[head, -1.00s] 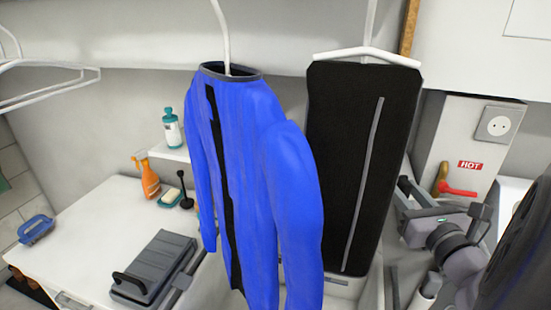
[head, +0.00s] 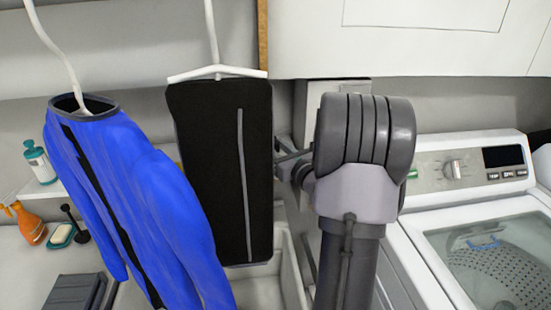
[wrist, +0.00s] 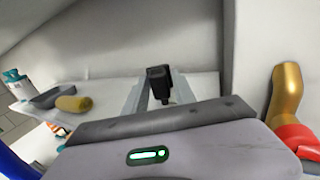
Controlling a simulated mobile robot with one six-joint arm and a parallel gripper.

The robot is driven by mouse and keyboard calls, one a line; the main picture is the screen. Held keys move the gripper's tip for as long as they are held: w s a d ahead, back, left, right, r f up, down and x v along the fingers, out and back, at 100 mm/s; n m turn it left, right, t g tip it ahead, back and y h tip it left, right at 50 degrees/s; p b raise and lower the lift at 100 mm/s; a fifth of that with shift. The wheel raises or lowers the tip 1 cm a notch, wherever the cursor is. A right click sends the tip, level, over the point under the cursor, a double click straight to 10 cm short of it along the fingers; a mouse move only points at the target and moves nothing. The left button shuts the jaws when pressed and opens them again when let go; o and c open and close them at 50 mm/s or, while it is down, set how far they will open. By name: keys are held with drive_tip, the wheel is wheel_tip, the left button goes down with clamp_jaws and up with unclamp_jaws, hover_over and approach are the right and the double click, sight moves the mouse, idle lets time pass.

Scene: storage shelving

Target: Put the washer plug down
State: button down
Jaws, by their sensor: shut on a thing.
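The washer plug, a small black block (wrist: 159,80), shows in the middle of the wrist view, between the two grey fingers of my gripper (wrist: 158,92). My gripper is shut on it and holds it up in front of a pale wall and shelf. In the head view my own arm stands in front and hides most of the gripper, and the plug cannot be made out there.
A blue jacket (head: 140,190) and a black garment (head: 205,170) hang at the left. A washing machine (head: 440,225) with a glass lid stands at the right. In the wrist view, a brass pipe (wrist: 285,95) with a red handle (wrist: 298,140) is close at the right.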

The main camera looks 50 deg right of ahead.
drive_tip(key=shift+f+b, duration=0.9)
drive_tip(key=shift+f, duration=0.95)
drive_tip(key=c, duration=1)
unclamp_jaws()
drive_tip(key=shift+r+p, duration=0.8)
drive_tip(key=shift+r, duration=0.1)
drive_tip(key=v, duration=1.2)
drive_tip(key=shift+f+p, duration=0.3)
drive_tip(key=shift+p, duration=0.1)
